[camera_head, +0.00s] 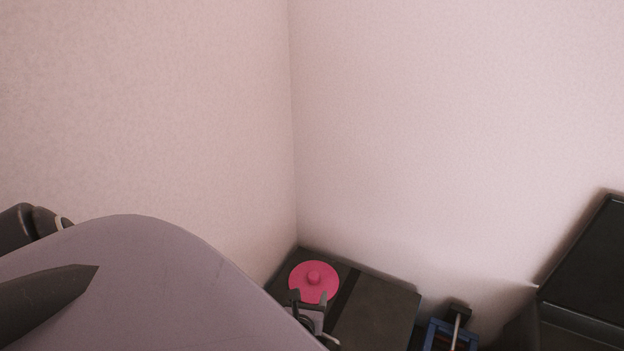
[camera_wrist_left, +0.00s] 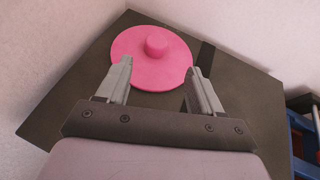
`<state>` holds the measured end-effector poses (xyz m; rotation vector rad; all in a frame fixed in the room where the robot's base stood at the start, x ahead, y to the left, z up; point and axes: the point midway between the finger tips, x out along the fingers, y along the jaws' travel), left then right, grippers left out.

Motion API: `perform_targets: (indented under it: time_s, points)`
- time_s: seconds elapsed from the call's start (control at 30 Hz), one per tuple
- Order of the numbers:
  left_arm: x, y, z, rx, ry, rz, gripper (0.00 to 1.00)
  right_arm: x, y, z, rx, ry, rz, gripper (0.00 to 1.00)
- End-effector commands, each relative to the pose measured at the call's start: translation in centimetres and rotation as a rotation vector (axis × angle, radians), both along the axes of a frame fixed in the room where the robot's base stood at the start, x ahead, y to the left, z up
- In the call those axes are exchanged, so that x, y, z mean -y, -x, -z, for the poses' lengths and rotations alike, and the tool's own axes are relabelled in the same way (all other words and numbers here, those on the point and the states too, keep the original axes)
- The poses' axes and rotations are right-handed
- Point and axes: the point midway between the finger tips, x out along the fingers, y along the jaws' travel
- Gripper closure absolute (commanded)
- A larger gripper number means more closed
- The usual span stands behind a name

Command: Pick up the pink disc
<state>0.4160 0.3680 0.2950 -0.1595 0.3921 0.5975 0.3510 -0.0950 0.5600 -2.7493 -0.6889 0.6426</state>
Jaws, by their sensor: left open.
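The pink disc (camera_head: 306,284) lies flat on a dark surface (camera_head: 375,315) in the corner, with a round knob on its top. In the left wrist view the disc (camera_wrist_left: 137,47) is ahead of my left gripper (camera_wrist_left: 157,80), and its knob (camera_wrist_left: 157,46) stands beyond the gap between the fingertips. My left gripper also shows in the head view (camera_head: 308,296), at the disc's near edge. Its fingers are apart with nothing between them. I cannot tell whether the fingers touch the disc. My right gripper is not seen.
Two pale walls meet behind the dark surface. A blue frame-like object (camera_head: 438,332) stands to its right in the head view. A dark panel (camera_head: 590,265) is at the far right. A dark strip (camera_head: 344,300) runs across the surface beside the disc.

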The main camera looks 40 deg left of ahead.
Motion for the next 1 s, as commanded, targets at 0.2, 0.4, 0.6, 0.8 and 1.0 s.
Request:
perform_targets:
  time_s: [0.2, 0.4, 0.6, 0.8, 1.0]
  points:
    - [-0.8, -0.8, 1.1, 0.0, -0.044, 0.014, 0.34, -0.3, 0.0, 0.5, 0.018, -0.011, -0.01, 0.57]
    - [-1.9, -2.2, 1.8, 0.0, -0.044, 0.014, 0.34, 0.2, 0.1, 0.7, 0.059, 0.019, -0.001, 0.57]
    - [-3.6, -4.2, 2.8, 0.002, -0.044, 0.012, 0.34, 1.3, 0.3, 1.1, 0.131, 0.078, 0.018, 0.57]
    - [-4.4, -5.5, 3.4, -0.001, -0.042, 0.013, 0.34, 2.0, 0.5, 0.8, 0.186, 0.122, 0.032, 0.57]
    - [-4.5, -5.7, 3.2, -0.001, -0.041, 0.013, 0.34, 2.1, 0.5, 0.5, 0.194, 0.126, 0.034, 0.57]
